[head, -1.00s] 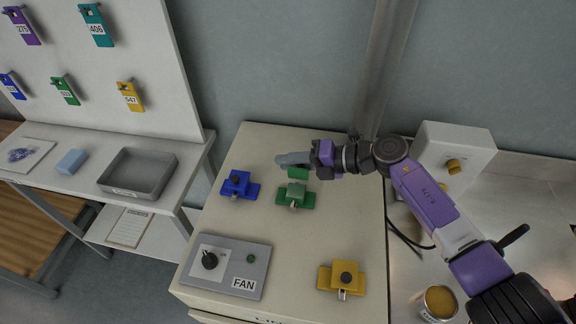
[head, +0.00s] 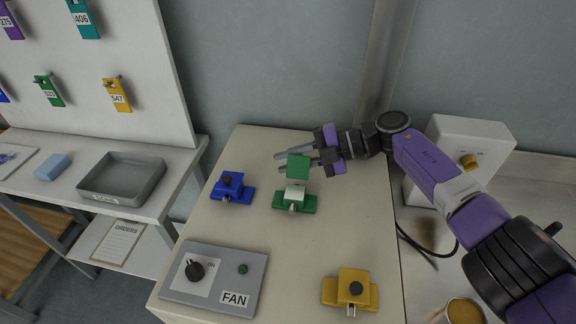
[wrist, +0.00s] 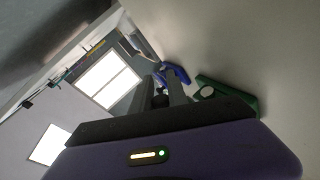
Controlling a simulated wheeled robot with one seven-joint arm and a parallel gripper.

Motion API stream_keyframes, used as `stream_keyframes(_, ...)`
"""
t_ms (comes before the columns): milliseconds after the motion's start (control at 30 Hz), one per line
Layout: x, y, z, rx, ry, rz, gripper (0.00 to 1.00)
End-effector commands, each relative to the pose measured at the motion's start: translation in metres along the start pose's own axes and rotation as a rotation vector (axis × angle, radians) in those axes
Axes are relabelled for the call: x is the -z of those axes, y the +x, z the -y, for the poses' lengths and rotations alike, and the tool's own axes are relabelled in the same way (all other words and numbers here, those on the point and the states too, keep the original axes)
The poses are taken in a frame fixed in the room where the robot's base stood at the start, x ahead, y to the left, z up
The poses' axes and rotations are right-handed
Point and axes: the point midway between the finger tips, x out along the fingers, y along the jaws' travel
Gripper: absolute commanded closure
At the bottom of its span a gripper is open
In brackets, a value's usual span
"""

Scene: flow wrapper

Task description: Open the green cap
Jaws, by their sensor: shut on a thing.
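The green cap (head: 298,167) is tipped up at the rear of its green base (head: 281,203) on the cream cabinet top. A pale top shows on the base in front of the cap, with a small metal piece at the front edge. My gripper (head: 279,163) reaches in from the right behind the base, its two fingers pointing left and shut on the cap. In the wrist view, the green base (wrist: 228,91) lies right of the fingers; the grip itself is dark and unclear there.
A blue capped unit (head: 232,187) is left of the green one, and a yellow one (head: 350,290) is at front right. A grey FAN panel (head: 243,287) with a black knob is at front left. A white box (head: 460,140) stands right. The cabinet's middle is clear.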

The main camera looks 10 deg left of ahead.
Motion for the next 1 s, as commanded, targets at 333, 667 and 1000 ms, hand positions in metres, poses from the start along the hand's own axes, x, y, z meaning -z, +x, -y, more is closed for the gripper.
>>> stream_keyframes(333,-0.0003,0.0002,0.0,0.0,0.01,-0.004,1.0)
stream_keyframes(667,-0.0002,0.0004,0.0002,0.0,0.009,-0.004,0.61)
stream_keyframes(1000,0.0028,-0.0032,-0.0076,0.0,0.007,-0.004,0.61)
